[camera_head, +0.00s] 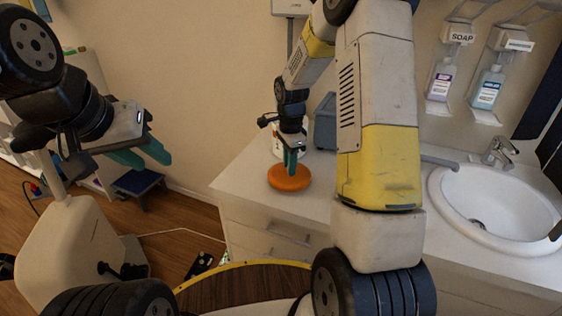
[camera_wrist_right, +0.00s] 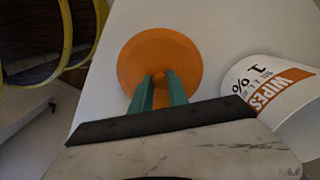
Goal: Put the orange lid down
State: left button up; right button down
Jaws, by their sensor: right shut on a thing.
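The orange lid (camera_head: 289,180) is a round disc at the left part of the white counter (camera_head: 243,182). In the right wrist view the lid (camera_wrist_right: 160,50) lies flat below my fingers. My right gripper (camera_head: 291,168) comes down from above; in the wrist view its teal fingers (camera_wrist_right: 158,88) are closed on the lid's orange knob. The lid is on the counter or just above it; I cannot tell which. My left gripper (camera_head: 146,159) is empty, its teal fingers apart, over the floor left of the counter.
A white wipes tub (camera_wrist_right: 275,95) stands close beside the lid. A grey-blue box (camera_head: 326,122) stands behind, near the wall. A sink (camera_head: 500,200) with a tap is at the right. Soap dispensers (camera_head: 441,80) hang on the wall. A dark blue step stool (camera_head: 139,182) stands on the floor.

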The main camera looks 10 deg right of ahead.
jog(key=shift+w+d+f, duration=0.1)
jog(key=shift+f, duration=1.7)
jog(key=c, duration=1.3)
grip_release()
jog(key=shift+f, duration=0.15)
notch_tip(320, 180, up, 12)
jog(key=shift+r, duration=0.2)
jog(key=s+r+n+t, duration=0.2)
jog(key=s+r+n, duration=0.3)
jog(key=s, duration=0.3)
jog(key=s+a+r+n+t+y, duration=0.1)
jog(key=s+r+n+t, duration=0.1)
jog(key=s+r+n, duration=0.3)
jog(key=s+a+r+n+t+y, duration=0.1)
jog(key=s+r+n, duration=0.4)
jog(key=s, duration=0.6)
jog(key=shift+s+a+n+t, duration=0.15)
jog(key=shift+n+t, duration=0.45)
jog(key=shift+n, duration=0.1)
